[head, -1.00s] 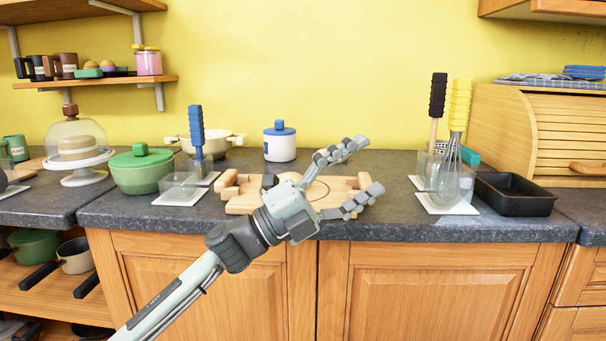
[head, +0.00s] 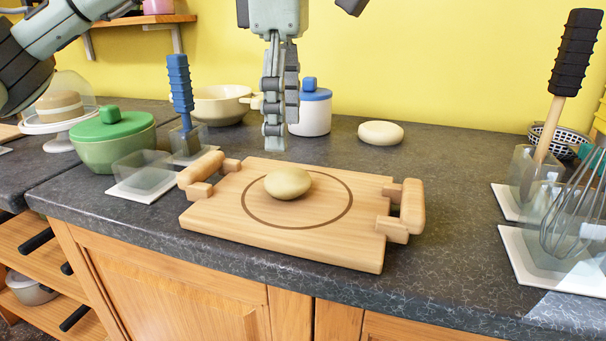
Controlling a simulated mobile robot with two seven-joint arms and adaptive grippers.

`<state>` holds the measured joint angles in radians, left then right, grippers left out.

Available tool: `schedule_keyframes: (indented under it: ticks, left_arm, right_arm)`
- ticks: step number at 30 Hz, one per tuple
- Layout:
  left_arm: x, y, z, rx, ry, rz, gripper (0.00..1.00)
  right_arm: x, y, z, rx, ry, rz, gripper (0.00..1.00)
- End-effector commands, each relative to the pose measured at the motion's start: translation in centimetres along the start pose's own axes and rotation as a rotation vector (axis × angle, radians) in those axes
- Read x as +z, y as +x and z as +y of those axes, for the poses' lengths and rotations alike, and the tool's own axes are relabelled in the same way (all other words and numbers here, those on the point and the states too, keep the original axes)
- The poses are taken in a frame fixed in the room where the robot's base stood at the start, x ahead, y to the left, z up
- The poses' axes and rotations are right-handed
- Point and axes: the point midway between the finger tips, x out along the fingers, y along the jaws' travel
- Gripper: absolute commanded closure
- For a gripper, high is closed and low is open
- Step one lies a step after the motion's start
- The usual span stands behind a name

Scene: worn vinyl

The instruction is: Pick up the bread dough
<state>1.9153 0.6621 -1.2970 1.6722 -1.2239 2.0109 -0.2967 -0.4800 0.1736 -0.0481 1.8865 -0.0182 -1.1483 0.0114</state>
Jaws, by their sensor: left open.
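The bread dough (head: 288,183) is a smooth, pale beige lump resting on a wooden board (head: 222,212), inside a dark ring marked on it. The board has a raised wooden handle at each end and lies near the counter's front edge. My left gripper (head: 275,140) points down behind the dough and above the board's far edge in the picture, holding nothing. Its fingers are seen nearly edge-on, so the gap between them hardly shows. A second pale round lump (head: 380,133) lies on the counter further back. My right gripper is not seen.
A blue-lidded white jar (head: 313,112) and a cream pot (head: 222,104) stand behind the board. A green lidded pot (head: 114,140) and a clear holder with a blue-handled tool (head: 181,92) stand left. A whisk (head: 575,205) stands right.

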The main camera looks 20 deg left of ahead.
Motion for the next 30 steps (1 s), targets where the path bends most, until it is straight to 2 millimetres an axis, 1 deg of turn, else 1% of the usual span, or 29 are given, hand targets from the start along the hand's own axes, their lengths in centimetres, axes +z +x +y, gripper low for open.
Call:
schedule_keyframes:
  ticks: [2, 5, 8, 12, 15, 19, 25, 26, 30]
  left_arm:
    - [-0.1, 1.1, 0.0, -0.004, 0.002, 0.003, 0.25]
    - [0.0, 2.2, 0.0, -0.004, 0.002, 0.002, 0.25]
    - [0.2, 3.4, 0.1, -0.005, 0.002, 0.000, 0.25]
    - [0.4, 5.5, 0.5, -0.007, 0.002, 0.000, 0.25]
    - [0.4, 6.8, 0.5, -0.005, 0.003, -0.001, 0.25]
    - [0.4, 7.5, 0.5, -0.003, 0.002, -0.002, 0.25]
    - [0.4, 7.5, 0.5, -0.002, 0.002, -0.003, 0.25]
    - [0.4, 7.5, 0.5, -0.002, 0.002, -0.003, 0.28]
    - [0.4, 7.5, 0.5, -0.003, 0.002, -0.003, 0.45]
  right_arm:
    - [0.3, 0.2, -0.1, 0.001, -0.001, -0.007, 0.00]
    - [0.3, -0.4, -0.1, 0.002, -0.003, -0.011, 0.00]
    - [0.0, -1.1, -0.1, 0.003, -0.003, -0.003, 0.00]
    - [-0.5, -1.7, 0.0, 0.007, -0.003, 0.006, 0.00]
    - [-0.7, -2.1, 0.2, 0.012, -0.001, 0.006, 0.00]
    - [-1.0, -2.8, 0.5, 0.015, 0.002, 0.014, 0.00]
    - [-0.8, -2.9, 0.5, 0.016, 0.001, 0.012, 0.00]
    - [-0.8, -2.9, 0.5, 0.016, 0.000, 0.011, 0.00]
    - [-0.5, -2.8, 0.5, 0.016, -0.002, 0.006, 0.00]
